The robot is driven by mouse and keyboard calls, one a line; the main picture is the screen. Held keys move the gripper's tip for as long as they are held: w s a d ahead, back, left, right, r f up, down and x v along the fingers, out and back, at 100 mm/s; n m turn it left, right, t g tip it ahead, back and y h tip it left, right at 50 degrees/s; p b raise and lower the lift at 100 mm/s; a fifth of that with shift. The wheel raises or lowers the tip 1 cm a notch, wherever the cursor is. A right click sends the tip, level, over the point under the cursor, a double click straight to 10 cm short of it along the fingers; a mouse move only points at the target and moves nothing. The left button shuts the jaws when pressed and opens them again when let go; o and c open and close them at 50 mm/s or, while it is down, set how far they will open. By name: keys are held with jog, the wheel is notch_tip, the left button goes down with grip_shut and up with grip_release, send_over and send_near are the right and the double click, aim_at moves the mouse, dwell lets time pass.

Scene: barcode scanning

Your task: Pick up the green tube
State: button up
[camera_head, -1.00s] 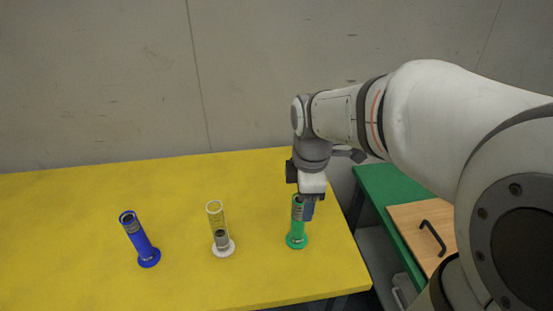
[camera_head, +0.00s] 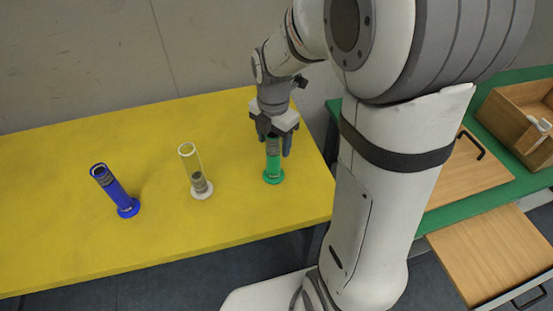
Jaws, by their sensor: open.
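The green tube (camera_head: 273,168) stands upright on its round base near the right end of the yellow table. My gripper (camera_head: 272,148) points down over it. Its open fingers hang on either side of the tube's upper part, and the tube's top is hidden behind the gripper. I cannot tell whether the fingers touch the tube.
A clear tube (camera_head: 194,170) with a white base and a blue tube (camera_head: 115,190) stand to the left on the yellow table (camera_head: 60,230). A green table (camera_head: 440,200) with a wooden box (camera_head: 515,120) is at the right, beyond my arm.

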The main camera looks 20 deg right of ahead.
jog(key=shift+f, duration=0.7)
jog(key=shift+c, duration=0.5)
grip_shut()
